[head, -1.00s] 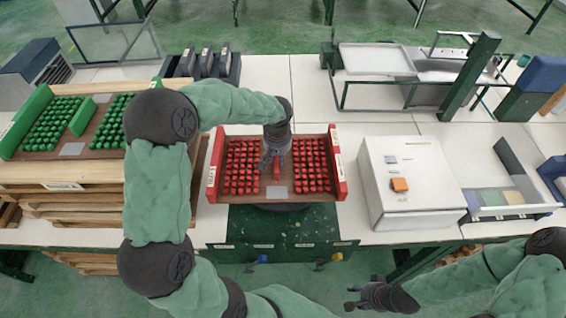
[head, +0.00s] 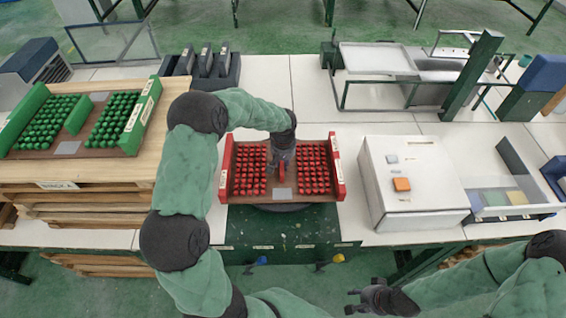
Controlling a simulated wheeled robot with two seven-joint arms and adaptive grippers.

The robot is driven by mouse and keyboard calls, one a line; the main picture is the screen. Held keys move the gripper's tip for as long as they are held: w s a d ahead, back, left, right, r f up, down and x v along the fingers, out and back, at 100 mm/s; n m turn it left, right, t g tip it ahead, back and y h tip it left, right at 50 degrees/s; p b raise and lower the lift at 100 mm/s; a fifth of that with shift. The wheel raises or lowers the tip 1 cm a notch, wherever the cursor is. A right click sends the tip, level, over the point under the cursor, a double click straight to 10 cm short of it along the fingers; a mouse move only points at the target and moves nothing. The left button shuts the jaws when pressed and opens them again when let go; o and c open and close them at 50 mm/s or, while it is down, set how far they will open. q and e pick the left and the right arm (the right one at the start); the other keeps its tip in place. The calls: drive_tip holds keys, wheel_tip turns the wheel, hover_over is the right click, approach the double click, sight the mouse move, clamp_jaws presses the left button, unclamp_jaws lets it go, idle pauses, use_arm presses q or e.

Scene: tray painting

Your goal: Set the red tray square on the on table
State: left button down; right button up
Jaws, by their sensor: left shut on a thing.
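The red tray (head: 283,197) has red end walls, a brown base and several rows of red pieces. It is at the middle of the head view, over a dark round support and the green-fronted part of the table (head: 275,231). It looks close to square with the table's front edge. Whether it touches the support is hidden. My left gripper (head: 280,172) comes down from above at the tray's middle and is shut on its central red handle, partly hidden by the wrist.
A green tray (head: 68,149) sits on stacked wooden pallets (head: 95,172) at left. A white box (head: 411,182) with an orange button stands right of the red tray. A dark rack (head: 207,70) stands behind. The white tabletop behind the red tray is clear.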

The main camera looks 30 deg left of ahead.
sight(283, 165)
use_arm(q)
drive_tip(key=shift+w+r, duration=0.1)
drive_tip(key=shift+r, duration=0.05)
drive_tip(key=c, duration=1.1)
unclamp_jaws()
drive_tip(key=shift+f, duration=0.2)
drive_tip(key=shift+o, duration=0.2)
drive_tip(key=shift+r, duration=0.1)
drive_tip(key=shift+r, duration=0.3)
wheel_tip(283, 165, up, 11)
drive_tip(key=s+p, duration=0.1)
drive_tip(key=p, duration=0.1)
drive_tip(key=shift+s+d+r, duration=0.2)
drive_tip(key=shift+s+d, duration=0.05)
drive_tip(key=shift+d, duration=0.15)
